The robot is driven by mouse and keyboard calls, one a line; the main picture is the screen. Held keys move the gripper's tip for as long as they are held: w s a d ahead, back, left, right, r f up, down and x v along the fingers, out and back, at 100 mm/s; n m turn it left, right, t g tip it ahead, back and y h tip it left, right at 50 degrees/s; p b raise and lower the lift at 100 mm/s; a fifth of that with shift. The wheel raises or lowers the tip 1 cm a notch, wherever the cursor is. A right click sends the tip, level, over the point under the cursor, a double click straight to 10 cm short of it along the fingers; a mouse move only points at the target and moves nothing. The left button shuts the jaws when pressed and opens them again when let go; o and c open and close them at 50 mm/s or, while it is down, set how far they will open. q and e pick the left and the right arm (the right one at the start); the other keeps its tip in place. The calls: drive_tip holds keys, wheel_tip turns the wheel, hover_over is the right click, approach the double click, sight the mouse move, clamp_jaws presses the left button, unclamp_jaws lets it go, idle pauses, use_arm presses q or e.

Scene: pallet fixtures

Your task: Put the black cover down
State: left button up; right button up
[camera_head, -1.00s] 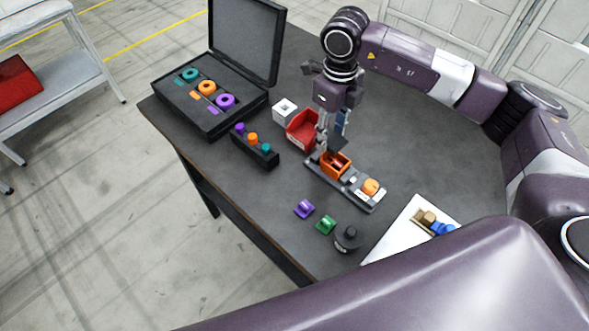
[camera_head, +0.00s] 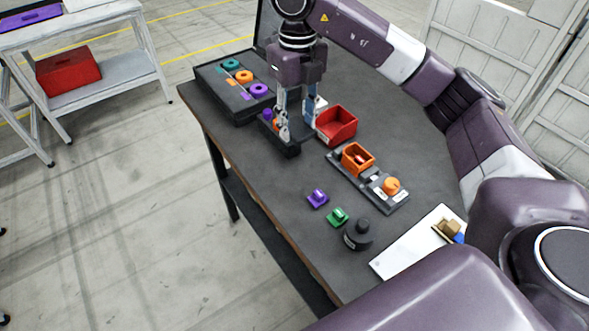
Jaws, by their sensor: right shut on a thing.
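My right gripper (camera_head: 297,131) points down over the table and is shut on the black cover (camera_head: 299,139), a dark flat piece seen only in part between the fingertips. It hangs just in front of the red bin (camera_head: 344,134), partly over the black peg rack (camera_head: 288,151). I cannot tell whether the cover touches the table or the rack. The open orange box (camera_head: 347,165) sits on the grey fixture (camera_head: 398,206) to the right, with a red piece inside. My left gripper is not in view.
The black case (camera_head: 237,113) with colored rings lies behind left. A purple piece (camera_head: 318,198), a green piece (camera_head: 338,217) and a black knobbed weight (camera_head: 357,234) stand near the front edge. A white board (camera_head: 405,258) lies front right.

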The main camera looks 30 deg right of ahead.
drive_tip(key=p, duration=0.2)
hover_over(297, 175)
wheel_tip(297, 175, down, 10)
drive_tip(key=shift+s+r, duration=0.1)
drive_tip(key=shift+r, duration=0.05)
wheel_tip(297, 175, down, 4)
drive_tip(key=shift+r+p, duration=0.25)
drive_tip(key=shift+p, duration=0.15)
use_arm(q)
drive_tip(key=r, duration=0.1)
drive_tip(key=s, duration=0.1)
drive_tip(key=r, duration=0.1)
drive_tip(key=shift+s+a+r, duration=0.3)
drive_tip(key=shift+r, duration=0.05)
use_arm(e)
drive_tip(key=shift+f, duration=0.4)
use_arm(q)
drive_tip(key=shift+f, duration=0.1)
use_arm(e)
drive_tip(key=shift+f, duration=0.1)
drive_tip(key=o, duration=1.5)
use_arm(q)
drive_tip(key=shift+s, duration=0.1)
